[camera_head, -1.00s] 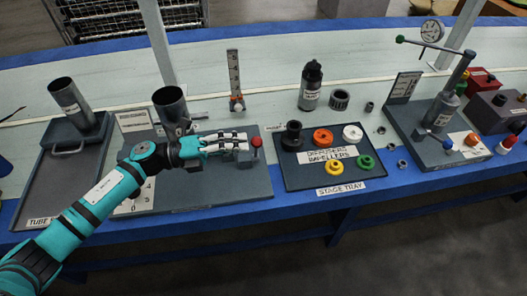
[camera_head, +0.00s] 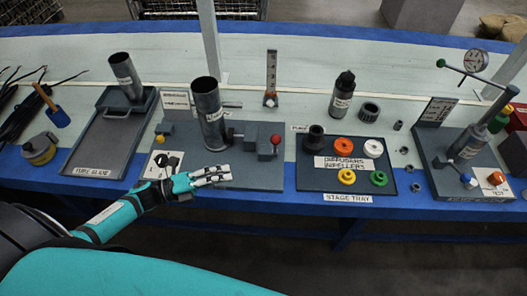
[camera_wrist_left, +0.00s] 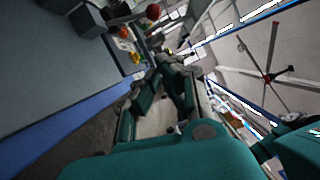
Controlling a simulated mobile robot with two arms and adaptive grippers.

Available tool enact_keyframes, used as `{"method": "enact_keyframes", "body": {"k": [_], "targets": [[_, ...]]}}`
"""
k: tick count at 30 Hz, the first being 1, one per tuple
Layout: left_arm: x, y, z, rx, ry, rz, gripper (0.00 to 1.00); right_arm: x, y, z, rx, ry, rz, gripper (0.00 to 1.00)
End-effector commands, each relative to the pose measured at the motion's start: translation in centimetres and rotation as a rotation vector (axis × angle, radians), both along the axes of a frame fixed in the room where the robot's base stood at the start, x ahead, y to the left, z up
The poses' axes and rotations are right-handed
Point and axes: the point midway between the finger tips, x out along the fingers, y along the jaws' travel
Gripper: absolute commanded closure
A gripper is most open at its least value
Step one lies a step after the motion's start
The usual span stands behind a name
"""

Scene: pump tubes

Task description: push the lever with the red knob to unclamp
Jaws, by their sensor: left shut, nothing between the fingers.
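The red knob (camera_head: 276,140) tops a short lever at the right end of the grey clamp fixture. It also shows at the top of the left wrist view (camera_wrist_left: 153,12). A metal tube (camera_head: 209,115) stands upright in the fixture, left of the clamp block (camera_head: 250,136). My left gripper (camera_head: 230,174) is shut and empty, over the fixture's front edge, in front and to the left of the knob, apart from it. Whether the clamp grips the tube is too small to tell. My right gripper is not in view.
A stage tray (camera_head: 320,181) with several coloured rings lies right of the fixture. A press stand (camera_head: 430,175) is at the right. The blue front table edge (camera_head: 270,208) is clear.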

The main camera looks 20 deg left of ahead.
Motion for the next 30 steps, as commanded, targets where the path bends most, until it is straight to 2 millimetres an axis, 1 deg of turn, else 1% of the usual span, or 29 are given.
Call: {"method": "enact_keyframes", "body": {"k": [5, 8, 18, 21, 24, 27, 30], "targets": [[0.8, -1.1, 0.2, -0.002, -0.003, 0.0, 1.0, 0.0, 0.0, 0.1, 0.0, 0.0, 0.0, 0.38], [1.8, -2.5, 0.4, -0.003, -0.004, -0.002, 1.0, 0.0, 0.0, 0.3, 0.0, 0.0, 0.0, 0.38], [6.0, -8.3, 0.9, -0.003, -0.002, -0.002, 1.0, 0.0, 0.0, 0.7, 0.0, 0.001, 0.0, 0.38], [7.7, -8.4, 1.0, 0.0, -0.004, 0.0, 1.0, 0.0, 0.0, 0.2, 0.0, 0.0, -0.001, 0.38], [8.8, -8.7, 1.1, 0.0, -0.003, -0.002, 1.0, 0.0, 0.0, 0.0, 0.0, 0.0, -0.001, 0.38], [9.5, -8.7, 1.3, -0.001, 0.0, -0.001, 1.0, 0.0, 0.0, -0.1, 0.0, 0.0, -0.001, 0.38], [9.7, -8.8, 1.3, -0.001, 0.002, -0.001, 1.0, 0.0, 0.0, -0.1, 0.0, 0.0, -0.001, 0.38]]}}
